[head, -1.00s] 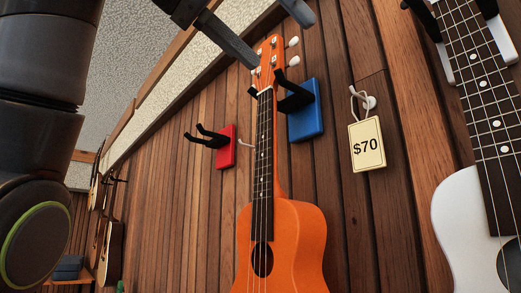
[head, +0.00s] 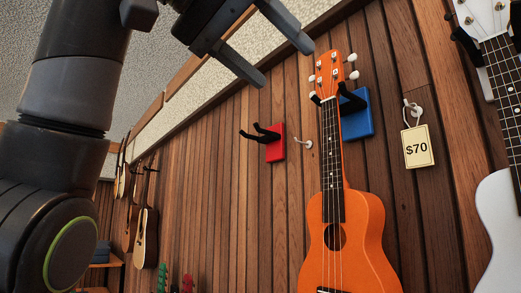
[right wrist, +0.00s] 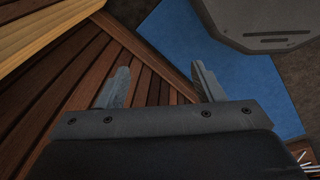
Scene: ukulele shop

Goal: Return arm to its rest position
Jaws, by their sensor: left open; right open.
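My left gripper (head: 286,64) is open and empty at the top of the head view, its two fingers spread and pointing down to the right. Its arm comes in from the left. An orange ukulele (head: 345,240) hangs upright on the wall, its neck at the black prongs of a blue hanger (head: 357,115). The gripper is up and left of its headstock, apart from it in the picture. My right gripper (right wrist: 160,70) is open and empty in the right wrist view, over wooden boards and a blue surface.
An empty red hanger (head: 275,142) is left of the ukulele. A $70 tag (head: 418,147) and a white ukulele (head: 496,225) hang at right. Brown guitars (head: 147,235) hang along the wall at far left. A grey block (right wrist: 270,22) is at top right in the right wrist view.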

